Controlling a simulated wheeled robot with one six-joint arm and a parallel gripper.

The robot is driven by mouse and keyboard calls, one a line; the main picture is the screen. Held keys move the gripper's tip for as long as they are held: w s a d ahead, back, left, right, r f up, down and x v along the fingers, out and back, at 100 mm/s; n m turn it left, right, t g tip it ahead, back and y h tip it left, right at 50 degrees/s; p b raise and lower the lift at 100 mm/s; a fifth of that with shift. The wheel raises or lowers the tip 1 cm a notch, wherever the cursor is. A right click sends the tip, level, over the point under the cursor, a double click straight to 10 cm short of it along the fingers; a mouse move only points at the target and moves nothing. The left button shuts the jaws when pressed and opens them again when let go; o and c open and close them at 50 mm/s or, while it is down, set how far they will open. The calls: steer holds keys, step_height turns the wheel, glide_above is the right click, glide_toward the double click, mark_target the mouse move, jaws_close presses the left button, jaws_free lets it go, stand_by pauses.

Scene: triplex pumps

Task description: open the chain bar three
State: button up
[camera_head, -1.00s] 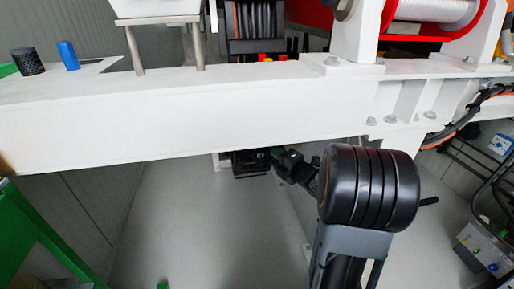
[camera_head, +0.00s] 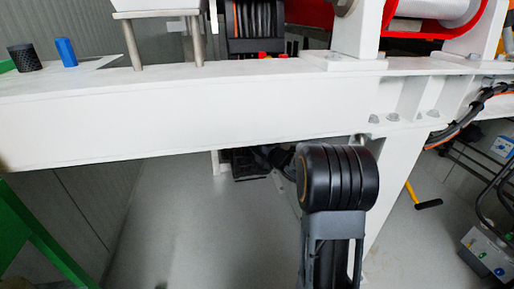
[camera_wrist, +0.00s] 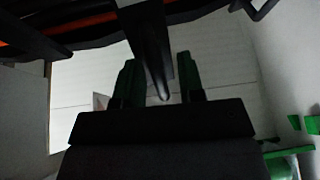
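In the wrist view my gripper (camera_wrist: 159,75) has its two green fingers standing apart. A dark bar (camera_wrist: 148,40) with a rounded lower end comes down from the dark structure above and lies, in this view, between the fingers. The fingers do not look closed on it, and I cannot tell its depth. I cannot tell whether this bar is chain bar three. In the head view my gripper is hidden behind my arm and the white beam.
A long white beam (camera_head: 190,120) crosses above my arm. A black box-like thing (camera_head: 248,165) sits below it. A yellow lever with a black grip (camera_head: 428,204) is at the right. A green frame (camera_head: 40,238) stands at the left. Grey floor (camera_head: 220,230) between is open.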

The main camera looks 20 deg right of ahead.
jaws_close()
stand_by(0.3)
steer(key=shift+a, duration=0.15)
